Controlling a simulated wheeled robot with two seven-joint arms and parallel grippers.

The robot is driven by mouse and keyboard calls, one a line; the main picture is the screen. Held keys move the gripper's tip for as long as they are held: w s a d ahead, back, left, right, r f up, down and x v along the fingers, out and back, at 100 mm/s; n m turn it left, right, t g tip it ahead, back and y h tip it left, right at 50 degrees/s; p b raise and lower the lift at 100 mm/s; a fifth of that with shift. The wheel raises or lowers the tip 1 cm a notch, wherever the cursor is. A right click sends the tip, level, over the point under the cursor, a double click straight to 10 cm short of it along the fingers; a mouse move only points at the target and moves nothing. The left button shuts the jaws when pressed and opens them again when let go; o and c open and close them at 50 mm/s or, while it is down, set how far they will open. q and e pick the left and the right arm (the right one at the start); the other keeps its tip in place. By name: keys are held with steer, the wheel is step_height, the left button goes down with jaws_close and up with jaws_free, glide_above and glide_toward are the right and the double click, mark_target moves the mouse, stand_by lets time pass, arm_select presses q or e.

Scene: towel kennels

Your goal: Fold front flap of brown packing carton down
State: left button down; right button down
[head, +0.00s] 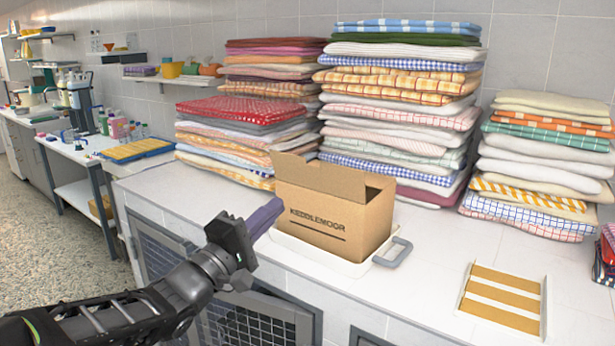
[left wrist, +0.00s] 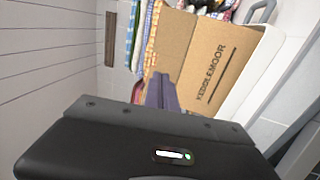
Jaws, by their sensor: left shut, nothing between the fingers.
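The brown packing carton (head: 325,232), printed KEDDLEMOOR, stands upright in a white tray with a grey handle. My left gripper (head: 272,211) is shut and empty, with purple-grey fingers. Its tips are at the left of the carton, near the printed wall; whether they touch it I cannot tell. In the left wrist view the fingers (left wrist: 161,90) point toward the carton (left wrist: 212,70), whose print runs sideways. My right gripper is not in view.
The white tray (head: 305,250) sits on a white counter (head: 420,290). Tall stacks of folded towels (head: 400,110) stand close behind the carton. A shallow tray with tan strips (head: 503,298) lies at the right. The counter between them is clear. Wire-mesh doors (head: 250,325) are below.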

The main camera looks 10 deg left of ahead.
mark_target(316, 169)
arm_select(q)
steer(key=p+x, duration=0.2)
steer(key=x, duration=1)
steer(key=shift+d, duration=0.1)
